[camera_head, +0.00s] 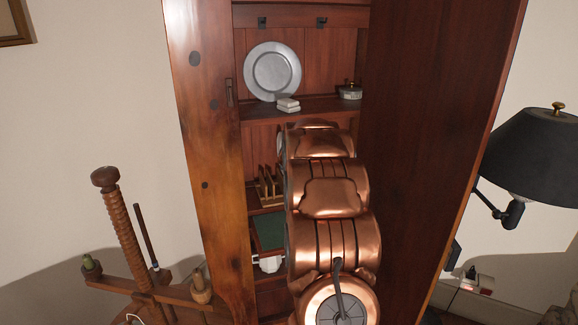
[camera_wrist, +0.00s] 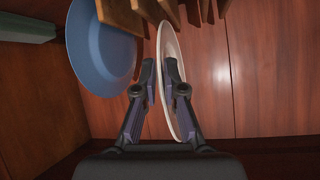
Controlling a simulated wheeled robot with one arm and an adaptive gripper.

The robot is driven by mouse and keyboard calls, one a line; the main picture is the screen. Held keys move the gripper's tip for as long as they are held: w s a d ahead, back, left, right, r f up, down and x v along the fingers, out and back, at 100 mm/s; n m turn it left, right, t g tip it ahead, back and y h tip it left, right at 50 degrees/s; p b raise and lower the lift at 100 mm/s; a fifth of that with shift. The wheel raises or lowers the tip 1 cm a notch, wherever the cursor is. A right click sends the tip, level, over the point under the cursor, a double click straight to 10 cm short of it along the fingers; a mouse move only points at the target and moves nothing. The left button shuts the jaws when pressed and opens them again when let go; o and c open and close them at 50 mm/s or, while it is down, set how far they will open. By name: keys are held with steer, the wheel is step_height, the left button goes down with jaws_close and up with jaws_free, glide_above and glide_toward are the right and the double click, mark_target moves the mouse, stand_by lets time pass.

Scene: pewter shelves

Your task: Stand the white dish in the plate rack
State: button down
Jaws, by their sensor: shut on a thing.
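My gripper (camera_wrist: 160,78) is shut on the white dish (camera_wrist: 173,48), which shows nearly edge-on between the fingers in the wrist view. The far end of the dish reaches in among the wooden slats of the plate rack (camera_wrist: 123,14). I cannot tell whether the dish touches the rack's base. The rack also shows in the head view (camera_head: 268,188), on a cabinet shelf left of my copper arm. In the head view my arm hides the gripper and the dish.
Cabinet side walls (camera_head: 425,130) bound the space. A green-lined tray (camera_head: 270,230) sits below.

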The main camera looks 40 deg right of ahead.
steer(key=shift+f+b, duration=1.55)
steer(key=shift+f, duration=1.05)
steer(key=c, duration=1.2)
jaws_free()
steer(key=v, duration=1.2)
steer(key=shift+f, duration=0.1)
